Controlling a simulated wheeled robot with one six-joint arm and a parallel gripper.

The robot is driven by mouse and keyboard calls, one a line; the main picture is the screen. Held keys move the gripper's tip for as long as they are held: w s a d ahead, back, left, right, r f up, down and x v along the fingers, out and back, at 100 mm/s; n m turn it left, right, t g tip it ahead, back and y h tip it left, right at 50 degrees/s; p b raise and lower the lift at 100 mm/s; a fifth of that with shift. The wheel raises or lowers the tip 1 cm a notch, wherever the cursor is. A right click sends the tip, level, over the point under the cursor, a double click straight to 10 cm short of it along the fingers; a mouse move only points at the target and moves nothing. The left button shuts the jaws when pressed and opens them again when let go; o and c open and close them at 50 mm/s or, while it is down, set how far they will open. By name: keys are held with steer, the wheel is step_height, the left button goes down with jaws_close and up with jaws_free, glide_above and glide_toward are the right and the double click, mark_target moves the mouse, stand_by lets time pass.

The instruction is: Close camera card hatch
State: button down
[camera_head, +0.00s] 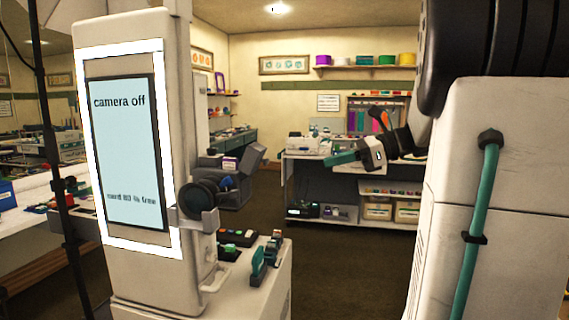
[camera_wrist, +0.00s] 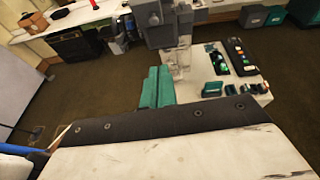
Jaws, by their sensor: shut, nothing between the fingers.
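A tall white booth (camera_head: 125,32) stands at left, with a lit screen (camera_head: 125,150) reading "camera off". A grey camera (camera_head: 203,197) with a dark round lens is mounted at its right side. In the wrist view a grey block (camera_wrist: 165,22), apparently this camera, is at top centre. I cannot make out the card hatch or tell its angle. My gripper (camera_head: 330,160) has teal fingers pointing left, apart from the camera and to its right in the head view. The fingers are shut and empty, and they show below the grey block in the wrist view (camera_wrist: 159,72).
A pale ledge (camera_head: 262,287) below the camera holds small coloured items and a teal stapler-like thing (camera_head: 265,258). A dark stand pole (camera_head: 48,130) is at left. A shelved table (camera_head: 345,185) stands behind. Dark floor (camera_head: 340,275) is open right of the ledge.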

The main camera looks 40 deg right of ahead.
mark_target(256, 160)
steer(key=r+x, duration=0.2)
steer(key=x, duration=1)
steer(key=shift+w+a+r, duration=0.35)
steer(key=shift+w+a, duration=0.1)
steer(key=shift+a, duration=0.05)
steer(key=shift+a+r, duration=0.15)
